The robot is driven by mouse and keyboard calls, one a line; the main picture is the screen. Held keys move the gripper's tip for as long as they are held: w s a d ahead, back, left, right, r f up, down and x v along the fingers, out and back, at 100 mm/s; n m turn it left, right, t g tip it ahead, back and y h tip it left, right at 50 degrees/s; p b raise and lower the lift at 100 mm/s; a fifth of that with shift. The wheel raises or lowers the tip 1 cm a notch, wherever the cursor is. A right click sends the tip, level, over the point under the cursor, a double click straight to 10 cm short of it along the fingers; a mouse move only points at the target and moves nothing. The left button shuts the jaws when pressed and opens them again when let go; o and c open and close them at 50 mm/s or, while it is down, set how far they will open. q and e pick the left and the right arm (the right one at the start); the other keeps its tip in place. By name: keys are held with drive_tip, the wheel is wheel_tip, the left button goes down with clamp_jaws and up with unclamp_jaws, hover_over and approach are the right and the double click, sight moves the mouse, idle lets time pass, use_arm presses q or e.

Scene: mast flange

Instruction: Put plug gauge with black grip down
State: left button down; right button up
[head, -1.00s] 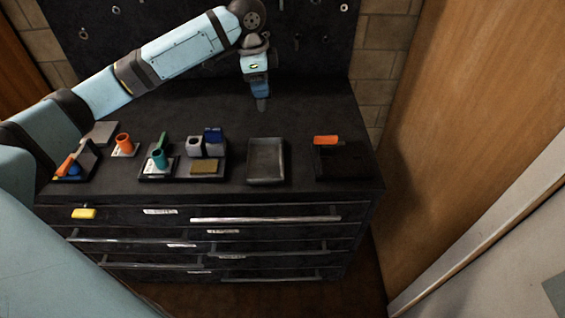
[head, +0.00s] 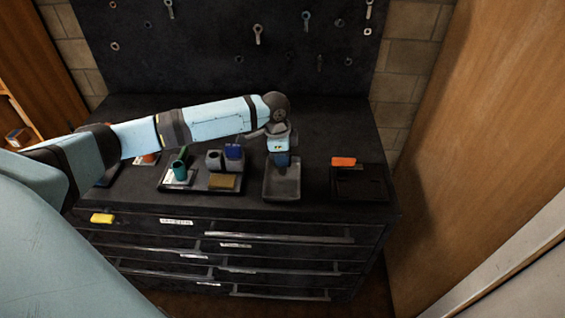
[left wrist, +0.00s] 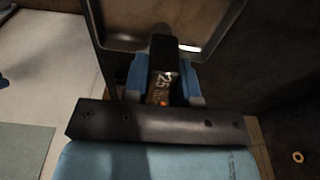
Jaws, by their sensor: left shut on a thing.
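My left gripper (head: 281,163) is over the grey open tray (head: 282,197) near the front of the dark cabinet top. In the left wrist view, the left gripper (left wrist: 164,85) has its blue fingers shut on the plug gauge with black grip (left wrist: 162,75), which bears a "25" marking. The tray's rim (left wrist: 97,45) shows beyond the gauge in that view. In the head view the gauge is largely hidden by the gripper, and I cannot tell whether it touches the tray floor. My right gripper is not in view.
A pegboard (head: 210,50) rises behind. The back of the top is clear.

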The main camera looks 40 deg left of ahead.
use_arm(q)
drive_tip(key=shift+f, duration=1.55)
drive_tip(key=c, duration=0.9)
unclamp_jaws()
drive_tip(key=shift+f, duration=0.15)
